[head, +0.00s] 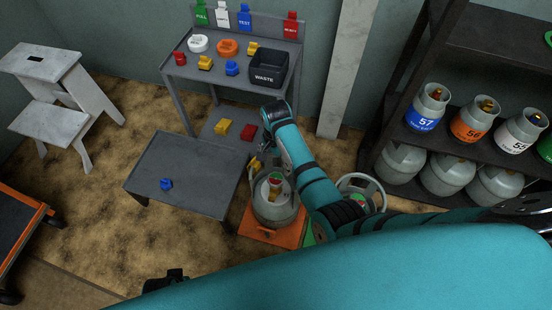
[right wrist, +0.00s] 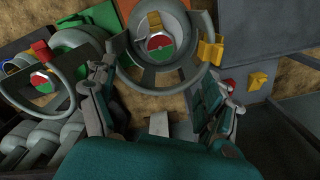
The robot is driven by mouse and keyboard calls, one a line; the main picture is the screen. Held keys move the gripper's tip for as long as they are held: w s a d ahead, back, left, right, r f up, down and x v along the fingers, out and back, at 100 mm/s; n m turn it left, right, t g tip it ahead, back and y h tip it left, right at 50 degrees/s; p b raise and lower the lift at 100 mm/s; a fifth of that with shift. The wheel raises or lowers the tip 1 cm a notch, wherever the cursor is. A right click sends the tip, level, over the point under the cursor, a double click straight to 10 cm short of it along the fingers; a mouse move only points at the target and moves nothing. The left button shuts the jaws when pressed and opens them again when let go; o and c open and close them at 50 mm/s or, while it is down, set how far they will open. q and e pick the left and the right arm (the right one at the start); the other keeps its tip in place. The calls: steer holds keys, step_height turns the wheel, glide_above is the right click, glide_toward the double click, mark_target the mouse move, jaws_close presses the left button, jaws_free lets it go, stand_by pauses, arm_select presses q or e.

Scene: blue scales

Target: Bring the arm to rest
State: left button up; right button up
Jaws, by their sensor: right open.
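My right arm reaches out over a grey gas cylinder (head: 272,208) that stands on an orange base. Its top shows a red and green gauge (right wrist: 160,42) and a yellow piece (right wrist: 210,48) at the collar. My right gripper (right wrist: 165,78) is open, with its fingers spread and nothing between them. In the head view the gripper (head: 284,158) is beside the cylinder's top and partly hidden by the arm. I cannot tell whether a finger touches the collar.
A second cylinder (head: 372,190) stands right of my arm. A low grey table (head: 190,160) with a blue piece (head: 166,184) is at the left. A workbench (head: 215,85) with a waste bin (head: 268,72) is behind. Shelves (head: 455,150) hold numbered cylinders at the right.

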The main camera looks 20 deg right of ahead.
stand_by(0.4)
steer(key=s+d+f+n+t, duration=0.1)
steer(key=s+d+f+n, duration=0.4)
steer(key=s+f+n, duration=0.5)
steer(key=s+d+f+n+p, duration=0.1)
steer(key=s+p, duration=0.7)
steer(key=s, duration=0.8)
steer(key=s+d+f+n+p, duration=0.2)
steer(key=s+n+p, duration=0.2)
steer(key=s+p, duration=0.5)
steer(key=s, duration=0.8)
steer(key=shift+d+n, duration=0.2)
steer(key=shift+n, duration=0.1)
arm_select(q)
steer(key=s+a+f+g, duration=0.1)
steer(key=s+a+f, duration=0.1)
steer(key=s, duration=1.6)
steer(key=shift+a+f, duration=0.2)
steer(key=shift+a, duration=0.4)
arm_select(e)
steer(key=shift+s+f, duration=0.15)
steer(key=shift+s, duration=0.1)
steer(key=shift+c, duration=0.2)
